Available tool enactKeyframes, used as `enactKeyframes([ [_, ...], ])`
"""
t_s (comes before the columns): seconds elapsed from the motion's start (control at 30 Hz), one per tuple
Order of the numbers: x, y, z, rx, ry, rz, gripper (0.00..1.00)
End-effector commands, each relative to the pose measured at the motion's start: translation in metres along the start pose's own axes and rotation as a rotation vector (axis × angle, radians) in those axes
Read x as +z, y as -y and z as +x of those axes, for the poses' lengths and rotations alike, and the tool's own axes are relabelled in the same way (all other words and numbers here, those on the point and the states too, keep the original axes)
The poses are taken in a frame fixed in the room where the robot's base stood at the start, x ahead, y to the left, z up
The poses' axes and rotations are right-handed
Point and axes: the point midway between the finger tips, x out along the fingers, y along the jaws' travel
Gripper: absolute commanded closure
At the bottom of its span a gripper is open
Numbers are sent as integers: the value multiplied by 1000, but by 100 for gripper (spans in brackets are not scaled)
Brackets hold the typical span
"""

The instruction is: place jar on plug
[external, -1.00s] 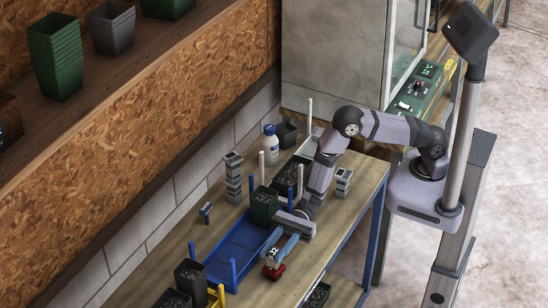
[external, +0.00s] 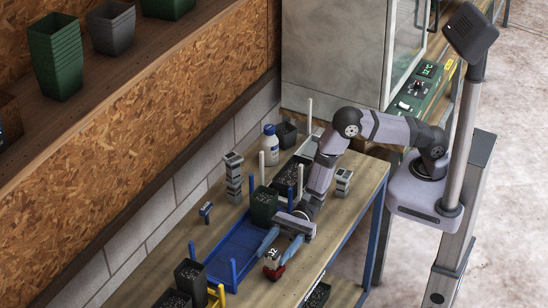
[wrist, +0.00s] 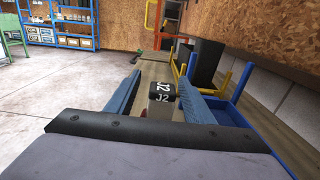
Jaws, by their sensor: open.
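The jar (external: 272,254), with a dark top marked J2, stands upright near the front of the bench. A red base piece (external: 274,271), which may be the plug, shows directly under it. I cannot tell how fully the jar sits on it. My gripper (external: 271,251) is open, with one blue finger on each side of the jar. In the wrist view the dark J2 top (wrist: 162,91) shows between the two spread fingers, with a gap on both sides. The jar's lower part is mostly hidden there.
A blue tray (external: 236,252) with upright posts lies left of my gripper. A green pot (external: 264,206) of soil stands just behind. Dark pots (external: 190,280) and a yellow rack (external: 216,297) are at the front left. The bench right of the jar is clear.

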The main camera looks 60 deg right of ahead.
Motion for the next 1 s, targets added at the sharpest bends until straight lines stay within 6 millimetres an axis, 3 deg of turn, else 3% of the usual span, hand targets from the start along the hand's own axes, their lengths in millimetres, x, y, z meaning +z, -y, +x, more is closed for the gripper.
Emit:
enactKeyframes([
  [0.5, -1, 2, -64, -3, 1, -1, 52],
  [1.0, 4, -3, -77, 16, -7, -9, 52],
])
